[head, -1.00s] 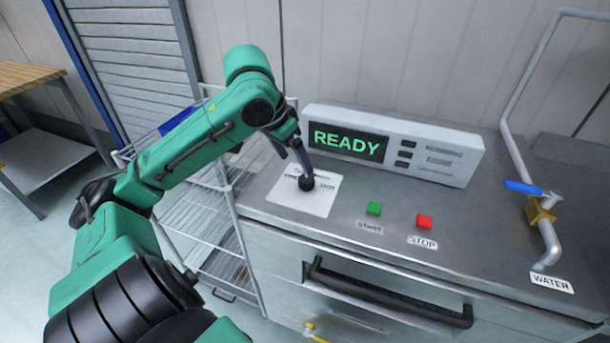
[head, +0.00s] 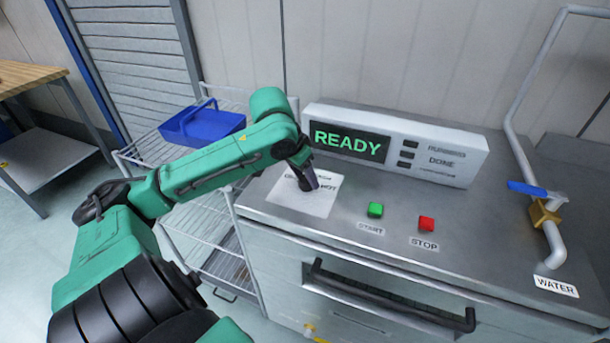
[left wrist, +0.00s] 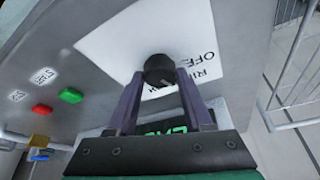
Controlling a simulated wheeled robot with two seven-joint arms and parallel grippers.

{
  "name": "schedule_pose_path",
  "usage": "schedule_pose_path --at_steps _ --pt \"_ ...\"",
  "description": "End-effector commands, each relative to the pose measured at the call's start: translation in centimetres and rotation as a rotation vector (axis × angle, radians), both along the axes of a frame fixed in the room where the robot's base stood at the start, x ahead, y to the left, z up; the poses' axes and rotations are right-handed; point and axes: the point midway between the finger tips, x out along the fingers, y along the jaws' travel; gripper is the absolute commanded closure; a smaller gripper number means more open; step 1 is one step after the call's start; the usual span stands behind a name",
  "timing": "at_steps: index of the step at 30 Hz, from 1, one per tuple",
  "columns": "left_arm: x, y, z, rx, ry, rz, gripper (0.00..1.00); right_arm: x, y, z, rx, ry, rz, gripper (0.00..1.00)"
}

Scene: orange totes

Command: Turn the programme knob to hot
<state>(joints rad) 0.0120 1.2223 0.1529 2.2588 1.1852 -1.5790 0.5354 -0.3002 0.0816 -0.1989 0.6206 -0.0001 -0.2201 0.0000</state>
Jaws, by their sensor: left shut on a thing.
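The programme knob (head: 305,185) is a small black knob on a white label plate (head: 287,198) at the left of the grey machine top. "HOT" reads at the plate's right side in the head view; other words are partly covered. My left gripper (head: 311,178) is at the knob, coming down tilted from above. In the left wrist view, the fingertips (left wrist: 160,79) are shut on the dark knob (left wrist: 158,65), with "OFF" printed beside it. The knob's pointer cannot be made out. My right gripper is not in view.
A display panel (head: 465,165) reading "READY" stands behind the plate. A green START button (head: 375,210) and red STOP button (head: 426,224) lie to the right. A blue-handled water valve (head: 540,212) stands at far right. A wire rack with a blue basket (head: 203,126) is left.

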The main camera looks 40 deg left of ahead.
Motion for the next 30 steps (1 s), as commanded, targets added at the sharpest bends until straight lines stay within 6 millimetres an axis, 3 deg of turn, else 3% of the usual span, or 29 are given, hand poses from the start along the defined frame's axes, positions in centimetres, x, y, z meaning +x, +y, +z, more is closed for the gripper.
schedule_pose_path --at_steps 11,30 --pt "0.0 0.1 0.5 -0.003 0.002 -0.111 1.0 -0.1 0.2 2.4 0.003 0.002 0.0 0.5" --pt "0.2 0.4 0.9 -0.003 0.001 -0.674 1.0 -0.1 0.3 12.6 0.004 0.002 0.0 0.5"
